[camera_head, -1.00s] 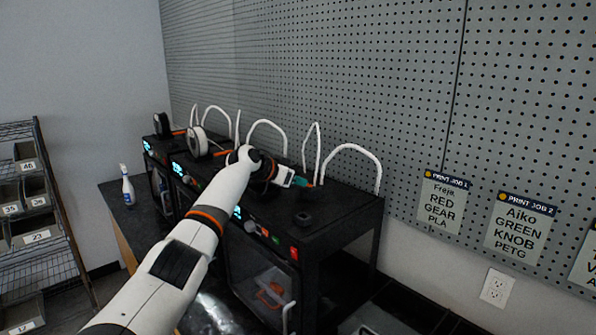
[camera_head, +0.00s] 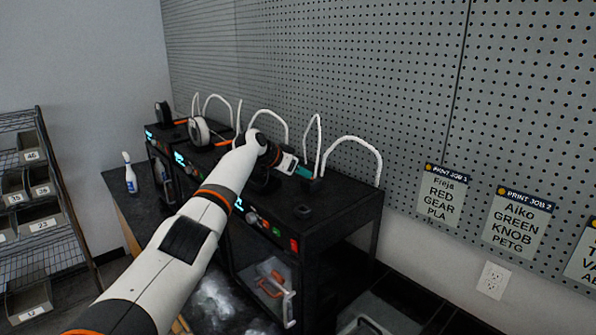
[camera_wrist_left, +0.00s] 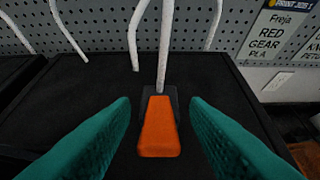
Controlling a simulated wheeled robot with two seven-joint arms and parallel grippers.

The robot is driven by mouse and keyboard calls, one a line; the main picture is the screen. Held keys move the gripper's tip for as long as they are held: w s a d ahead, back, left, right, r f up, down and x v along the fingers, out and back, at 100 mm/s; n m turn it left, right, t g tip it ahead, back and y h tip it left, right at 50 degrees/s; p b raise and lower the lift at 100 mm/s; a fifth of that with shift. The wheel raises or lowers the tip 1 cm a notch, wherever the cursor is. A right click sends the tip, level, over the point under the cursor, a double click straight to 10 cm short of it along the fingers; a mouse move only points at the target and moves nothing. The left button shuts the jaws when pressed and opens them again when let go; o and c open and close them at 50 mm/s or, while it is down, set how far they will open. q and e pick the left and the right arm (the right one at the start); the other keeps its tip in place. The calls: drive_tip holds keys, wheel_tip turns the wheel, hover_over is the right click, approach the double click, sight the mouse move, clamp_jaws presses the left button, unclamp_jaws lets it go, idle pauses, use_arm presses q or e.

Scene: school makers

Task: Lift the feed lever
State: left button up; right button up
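The feed lever (camera_wrist_left: 159,128) is an orange tapered bar on a dark mount on top of the nearest black printer (camera_wrist_left: 80,92). My left gripper (camera_wrist_left: 160,108) is open, with one teal finger on each side of the lever and a visible gap to both. In the head view my left gripper (camera_head: 304,172) is over the top of that printer (camera_head: 325,215), by the white tubes. The lever is hidden there by the gripper. My right gripper is in neither view.
White tubes (camera_head: 352,140) arch up behind the gripper, and one rises just behind the lever. A small black block (camera_head: 305,210) is on the printer top. More printers with spools (camera_head: 199,131) stand to the left. A pegboard wall (camera_head: 400,90) is behind.

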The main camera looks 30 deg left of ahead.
use_arm(q)
drive_tip(key=shift+s+a, duration=0.1)
drive_tip(key=shift+s+a+r+b, duration=0.15)
drive_tip(key=shift+s+r+b, duration=0.1)
drive_tip(key=shift+s+b, duration=0.3)
drive_tip(key=b+v, duration=0.4)
drive_tip(key=v, duration=0.6)
drive_tip(key=shift+r+b, duration=0.3)
drive_tip(key=shift+r, duration=0.05)
drive_tip(key=shift+s, duration=0.15)
